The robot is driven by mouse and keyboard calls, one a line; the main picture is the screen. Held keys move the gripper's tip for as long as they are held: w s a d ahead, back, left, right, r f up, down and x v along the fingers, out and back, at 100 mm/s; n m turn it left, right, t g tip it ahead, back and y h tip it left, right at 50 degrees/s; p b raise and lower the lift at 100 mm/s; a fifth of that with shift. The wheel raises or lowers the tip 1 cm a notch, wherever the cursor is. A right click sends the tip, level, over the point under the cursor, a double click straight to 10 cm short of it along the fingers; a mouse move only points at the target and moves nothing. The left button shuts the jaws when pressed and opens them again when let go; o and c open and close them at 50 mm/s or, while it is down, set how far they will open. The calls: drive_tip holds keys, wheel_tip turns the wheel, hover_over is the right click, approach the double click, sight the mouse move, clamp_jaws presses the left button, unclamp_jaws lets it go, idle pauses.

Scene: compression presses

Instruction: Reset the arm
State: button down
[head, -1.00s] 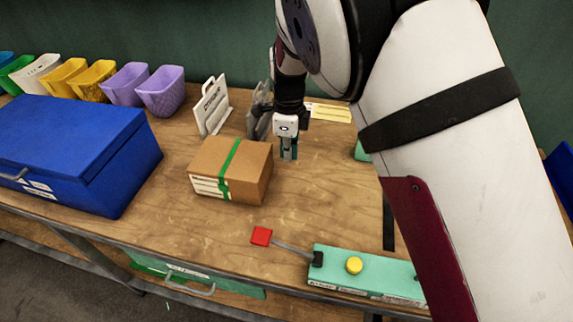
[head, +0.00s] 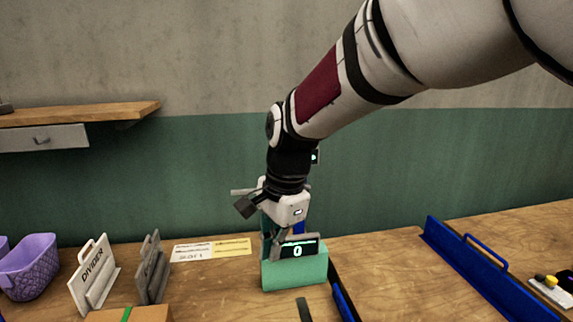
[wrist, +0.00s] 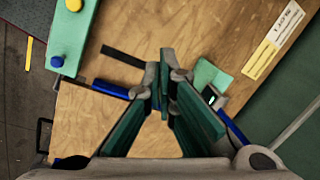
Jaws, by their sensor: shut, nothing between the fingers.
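My arm reaches in from the upper right of the head view. My gripper (head: 272,243) points down over the table, in front of or above a teal block with a display (head: 295,272) reading 0; I cannot tell how close they are. In the wrist view the teal finger pads of my gripper (wrist: 165,75) converge at their tips, shut with nothing between them. The teal block (wrist: 208,75) also shows there, just right of the fingers and partly hidden by them.
A DIVIDER stand (head: 92,275), a grey stand (head: 152,268) and a purple bin (head: 28,268) stand left. A strapped box (head: 130,314) is at the bottom edge. A blue rail (head: 470,262) lies right. The wrist view shows a teal base (wrist: 75,35) with yellow and blue knobs.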

drive_tip(key=s+d+r+n+t+h, duration=0.1)
drive_tip(key=s+d+n, duration=0.4)
drive_tip(key=s+d, duration=0.5)
drive_tip(key=s+d+r+n+t, duration=0.3)
drive_tip(key=s+d+r+n, duration=0.1)
drive_tip(key=s+d, duration=0.7)
drive_tip(key=shift+d+n+h, duration=0.4)
drive_tip(key=shift+d+n, duration=0.05)
drive_tip(key=shift+n, duration=0.25)
